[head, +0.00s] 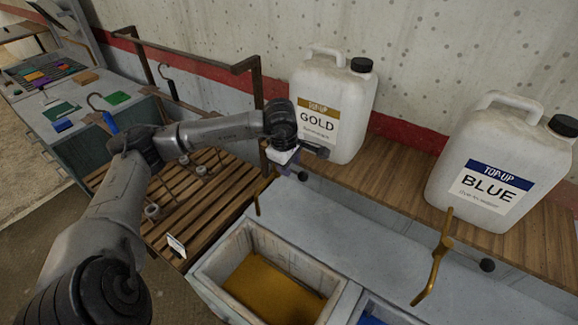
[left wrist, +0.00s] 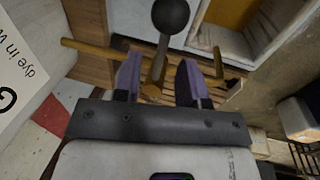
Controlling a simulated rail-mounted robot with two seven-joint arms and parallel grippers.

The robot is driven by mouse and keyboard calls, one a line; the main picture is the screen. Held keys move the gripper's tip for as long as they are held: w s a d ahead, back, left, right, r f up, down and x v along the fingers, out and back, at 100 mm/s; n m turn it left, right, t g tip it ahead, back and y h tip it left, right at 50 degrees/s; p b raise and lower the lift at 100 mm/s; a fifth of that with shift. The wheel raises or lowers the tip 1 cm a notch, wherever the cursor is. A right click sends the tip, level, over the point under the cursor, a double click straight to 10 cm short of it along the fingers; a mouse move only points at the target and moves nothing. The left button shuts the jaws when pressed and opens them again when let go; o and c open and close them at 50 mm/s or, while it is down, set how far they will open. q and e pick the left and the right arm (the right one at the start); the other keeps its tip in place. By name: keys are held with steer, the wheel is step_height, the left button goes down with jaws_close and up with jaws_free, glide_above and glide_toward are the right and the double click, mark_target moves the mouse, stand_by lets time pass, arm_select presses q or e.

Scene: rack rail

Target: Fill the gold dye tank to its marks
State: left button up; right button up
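The gold dye tank (head: 213,266) is a pale, worn open box at the lower middle of the head view, with gold dye (head: 272,287) inside. Its marks cannot be made out. The white GOLD jug (head: 345,100) stands on the shelf behind it. A brass tap (head: 258,200) hangs over the tank's back edge. My left gripper (head: 290,172) is at this tap. In the left wrist view its purple fingers (left wrist: 160,82) are apart, with the tap lever's stem between them and the black knob (left wrist: 171,15) beyond. My right gripper is out of view.
A BLUE jug (head: 480,150) stands right on the wooden shelf (head: 395,180), with another brass tap (head: 437,262) before it. A blue dye tank (head: 370,319) adjoins the gold one. A slatted rack (head: 205,215) with hooks and a metal rail frame lies left.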

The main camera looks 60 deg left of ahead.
arm_select(q)
steer(key=shift+w+f, duration=0.1)
steer(key=shift+f, duration=0.45)
jaws_close()
